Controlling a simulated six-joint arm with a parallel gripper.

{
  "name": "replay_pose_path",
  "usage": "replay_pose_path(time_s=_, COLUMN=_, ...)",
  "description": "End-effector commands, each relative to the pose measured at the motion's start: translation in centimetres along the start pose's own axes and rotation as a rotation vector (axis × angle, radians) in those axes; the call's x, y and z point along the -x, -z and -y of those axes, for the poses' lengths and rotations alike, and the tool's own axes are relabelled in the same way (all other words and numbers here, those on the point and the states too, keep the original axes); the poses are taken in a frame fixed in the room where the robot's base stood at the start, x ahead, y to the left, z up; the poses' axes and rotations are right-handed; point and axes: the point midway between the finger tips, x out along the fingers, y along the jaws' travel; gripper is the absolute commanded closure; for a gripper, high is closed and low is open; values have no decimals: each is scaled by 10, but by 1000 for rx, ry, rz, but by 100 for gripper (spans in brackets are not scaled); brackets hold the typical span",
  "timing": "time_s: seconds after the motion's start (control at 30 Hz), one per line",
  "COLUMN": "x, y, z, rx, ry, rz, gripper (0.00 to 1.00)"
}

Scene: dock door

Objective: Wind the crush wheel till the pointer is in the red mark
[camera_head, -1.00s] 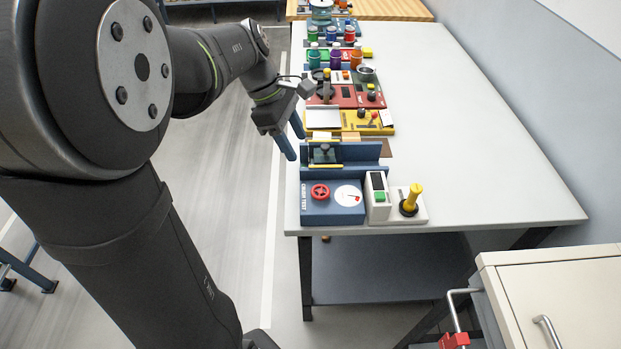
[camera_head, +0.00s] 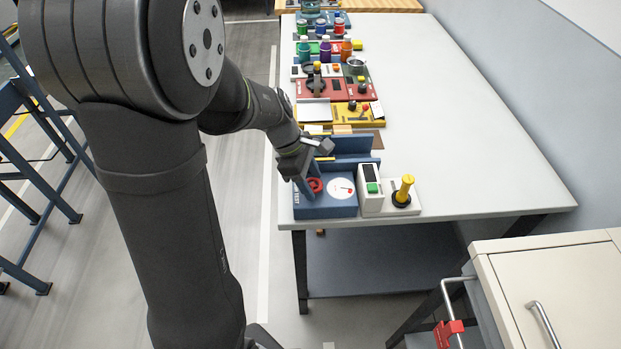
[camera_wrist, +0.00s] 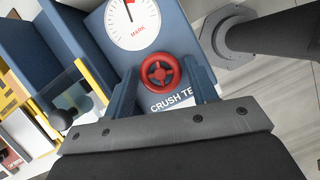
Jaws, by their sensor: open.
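The blue crush test box (camera_head: 326,210) stands at the near left end of the white bench. Its red crush wheel (camera_head: 315,186) is partly hidden by my fingers; the wrist view shows it whole (camera_wrist: 160,72). The white dial (camera_head: 341,188) is beside the wheel. In the wrist view, the dial (camera_wrist: 137,24) has a red mark (camera_wrist: 128,12) at its upper edge and a thin dark pointer near the top; whether they line up is unclear. My gripper (camera_wrist: 165,74) is open, with its fingers either side of the wheel in the picture. I cannot tell whether they touch it.
A pale unit with a green button (camera_head: 371,188) and a yellow-handled lever (camera_head: 404,188) stand right of the box. Blue upright plates (camera_head: 355,146) stand behind it. Several coloured stations line the bench's left side; its right side is clear.

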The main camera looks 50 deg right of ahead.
Motion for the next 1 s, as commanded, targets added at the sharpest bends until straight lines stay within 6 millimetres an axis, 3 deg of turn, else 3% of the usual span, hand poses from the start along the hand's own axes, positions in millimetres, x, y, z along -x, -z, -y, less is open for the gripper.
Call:
replay_pose_path(time_s=0.13, x=0, y=0, z=0, rx=0, ry=0, rz=0, gripper=49)
replay_pose_path(time_s=0.3, x=0, y=0, z=0, rx=0, ry=0, rz=0, gripper=80)
replay_pose_path(time_s=0.77, x=1, y=0, z=0, rx=-61, ry=24, rz=-1, gripper=79)
replay_pose_path(time_s=0.8, x=1, y=0, z=0, rx=-61, ry=24, rz=-1, gripper=51)
replay_pose_path(time_s=1.0, x=1, y=0, z=0, rx=-60, ry=24, rz=-1, gripper=47)
